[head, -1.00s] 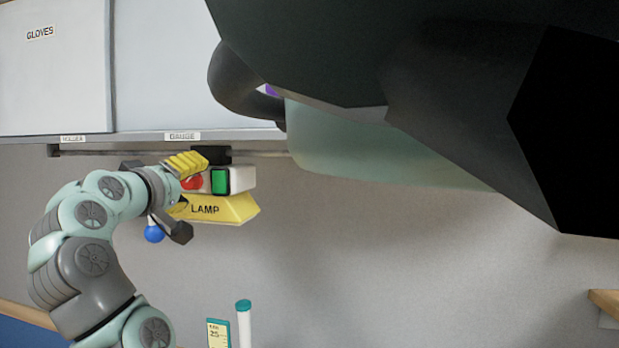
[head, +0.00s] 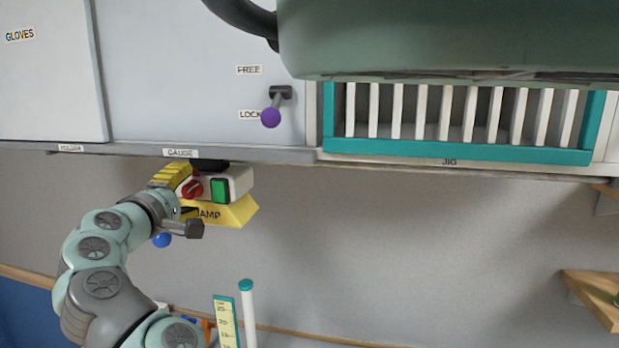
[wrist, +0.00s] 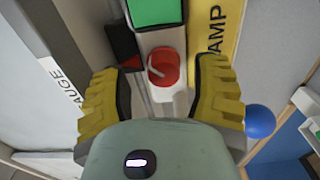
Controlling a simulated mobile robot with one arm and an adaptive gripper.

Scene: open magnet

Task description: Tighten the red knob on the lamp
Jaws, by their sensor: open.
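The lamp (head: 232,214) hangs under the shelf edge, with a yellow lower part and a pale body. Its red knob (head: 193,189) is on the front of the body, left of a green square (head: 220,190). The knob also shows in the wrist view (wrist: 163,66), with a light bar across its face. My gripper (wrist: 160,92) is open, with one yellow finger on each side of the knob. The knob sits a little beyond the fingertips, with a visible gap on both sides. In the head view my gripper (head: 174,190) is left of the knob and partly hides the lamp.
A blue ball (head: 161,240) is just below my gripper. The shelf edge (head: 270,154) runs above the lamp. A purple-ended lever (head: 271,117) and a teal rack (head: 450,149) are higher up. A white post (head: 248,315) stands below. The wall right of the lamp is clear.

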